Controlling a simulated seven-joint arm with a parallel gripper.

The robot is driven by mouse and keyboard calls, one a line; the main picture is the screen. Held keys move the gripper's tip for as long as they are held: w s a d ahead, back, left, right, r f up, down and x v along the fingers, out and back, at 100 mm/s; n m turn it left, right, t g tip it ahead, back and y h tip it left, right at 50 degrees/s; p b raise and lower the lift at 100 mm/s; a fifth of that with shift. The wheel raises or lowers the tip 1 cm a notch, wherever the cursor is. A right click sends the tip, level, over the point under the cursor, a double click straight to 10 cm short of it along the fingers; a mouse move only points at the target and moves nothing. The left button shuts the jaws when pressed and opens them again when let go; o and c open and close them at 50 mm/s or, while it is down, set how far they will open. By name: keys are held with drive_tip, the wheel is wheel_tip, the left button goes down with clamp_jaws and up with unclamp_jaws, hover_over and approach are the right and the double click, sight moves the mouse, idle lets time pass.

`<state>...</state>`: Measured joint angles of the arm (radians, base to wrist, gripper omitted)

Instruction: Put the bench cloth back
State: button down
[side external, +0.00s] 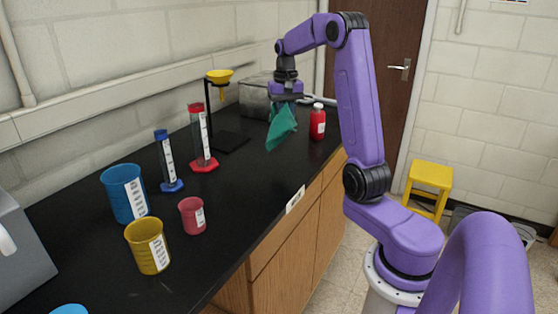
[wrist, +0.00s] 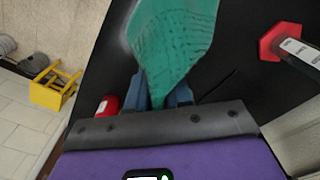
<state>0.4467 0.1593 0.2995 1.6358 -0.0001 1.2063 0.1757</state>
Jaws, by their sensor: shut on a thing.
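The bench cloth (side external: 281,128) is green and hangs from my gripper (side external: 286,98) above the far part of the black bench. In the wrist view the cloth (wrist: 172,42) spreads out ahead of the fingers, and my gripper (wrist: 163,92) is shut on one end of it. The cloth hangs in a rough point, its lower tip near the bench top. I cannot tell whether that tip touches the bench.
A red bottle (side external: 318,122) stands just right of the cloth. A funnel stand (side external: 228,140), a red cylinder (side external: 202,140) and a blue cylinder (side external: 167,160) stand left of it. Several beakers are nearer. A grey box (side external: 256,98) stands behind.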

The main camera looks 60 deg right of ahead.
drive_tip(key=shift+w+d+f, duration=0.35)
drive_tip(key=shift+w+f, duration=0.2)
drive_tip(key=shift+f, duration=0.75)
drive_tip(key=shift+w+d+f, duration=0.35)
drive_tip(key=shift+w+f, duration=0.25)
drive_tip(key=shift+f, duration=0.7)
drive_tip(key=shift+w+d+f, duration=0.35)
drive_tip(key=shift+w+f, duration=0.2)
drive_tip(key=shift+f, duration=0.75)
drive_tip(key=shift+c, duration=1.6)
unclamp_jaws()
wheel_tip(320, 180, up, 17)
drive_tip(key=shift+r, duration=0.2)
drive_tip(key=shift+a, duration=0.1)
